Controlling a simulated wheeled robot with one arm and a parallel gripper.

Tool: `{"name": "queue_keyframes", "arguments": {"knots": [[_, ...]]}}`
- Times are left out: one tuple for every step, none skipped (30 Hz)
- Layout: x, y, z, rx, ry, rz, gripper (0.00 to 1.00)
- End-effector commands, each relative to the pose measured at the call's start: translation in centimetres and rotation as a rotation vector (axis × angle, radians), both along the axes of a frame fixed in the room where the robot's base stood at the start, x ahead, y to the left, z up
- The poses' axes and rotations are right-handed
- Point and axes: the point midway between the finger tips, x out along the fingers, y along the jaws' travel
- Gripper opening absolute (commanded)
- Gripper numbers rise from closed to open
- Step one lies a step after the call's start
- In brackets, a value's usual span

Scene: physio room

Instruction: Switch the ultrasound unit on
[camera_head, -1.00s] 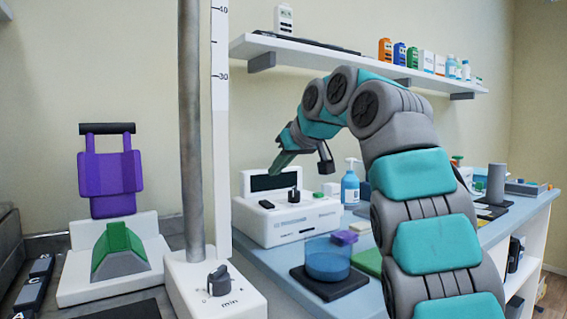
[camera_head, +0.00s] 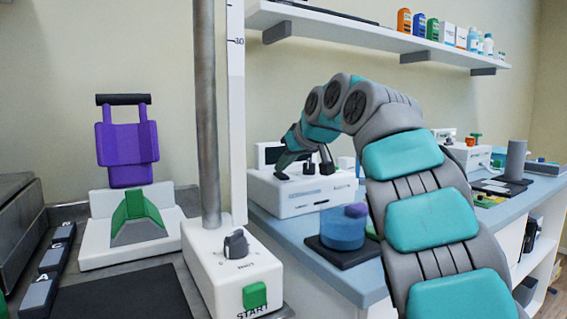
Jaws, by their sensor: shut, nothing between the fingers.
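A white unit (camera_head: 318,197) with a dark upright panel at its back and a black knob (camera_head: 309,167) on top stands on the blue-topped bench. It may be the ultrasound unit; its small markings are unreadable. My gripper (camera_head: 283,166) is shut and empty, pointing down at the unit's top, left of the knob in the picture. I cannot tell whether it touches the unit.
Nearer left stand a white box with a dial and green START button (camera_head: 254,296), a metal post (camera_head: 207,110) and a purple-and-green device (camera_head: 127,160). A shelf (camera_head: 390,41) runs above.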

Motion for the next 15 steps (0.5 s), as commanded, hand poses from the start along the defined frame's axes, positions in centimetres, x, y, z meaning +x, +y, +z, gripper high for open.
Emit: {"name": "queue_keyframes", "arguments": {"knots": [[0.00,0.00,0.01,0.000,0.000,0.000,0.00],[0.00,0.00,0.01,0.000,0.000,0.000,0.00],[-0.01,0.00,0.01,0.000,0.000,0.000,0.00],[-0.01,-0.01,0.02,0.000,0.000,0.000,0.00],[-0.01,-0.01,0.02,0.000,0.000,0.000,0.00],[0.00,0.01,-0.01,0.000,0.000,0.000,0.00],[0.00,0.04,-0.07,0.000,0.000,0.001,0.00],[0.02,0.10,-0.17,0.001,0.001,0.002,0.00],[0.07,0.18,-0.34,0.000,0.000,0.002,0.00],[0.13,0.21,-0.51,0.000,0.000,0.002,0.00],[0.19,0.30,-0.66,0.001,0.001,0.004,0.00],[0.30,0.41,-0.85,0.002,0.001,0.005,0.00],[0.36,0.31,-0.74,0.001,0.001,0.002,0.00],[0.36,0.20,-0.62,0.001,0.002,0.000,0.00],[0.35,0.19,-0.60,0.000,0.001,-0.001,0.00]]}}
